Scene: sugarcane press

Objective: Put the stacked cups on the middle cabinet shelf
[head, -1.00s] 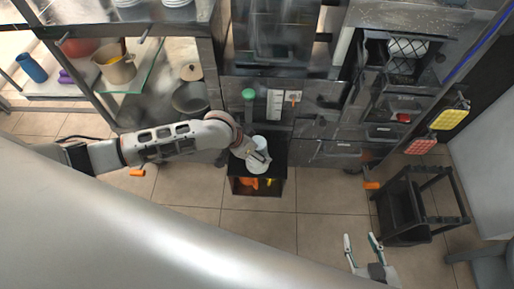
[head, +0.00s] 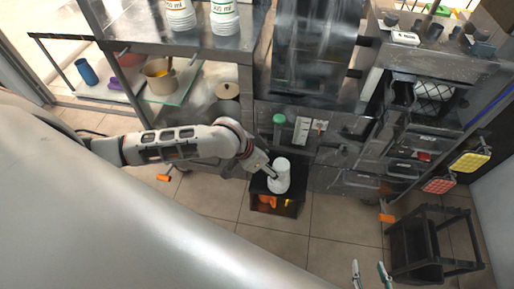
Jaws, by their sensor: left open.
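A white cup stack (head: 281,178) stands upright on a small black stand (head: 286,207) in front of the machine. My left gripper (head: 272,171) is at the left side of this stack with its jaws open; whether the fingers straddle the stack is too small to tell. Two more stacks of white cups, a left one (head: 180,18) and a right one (head: 224,18), stand on the cabinet's top surface. The open cabinet (head: 245,72) has shelves below that. My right gripper (head: 371,275) is open and empty at the bottom edge, low over the floor.
A lidded container (head: 228,92) is on the right of the cabinet. A black cart (head: 428,250) stands at right.

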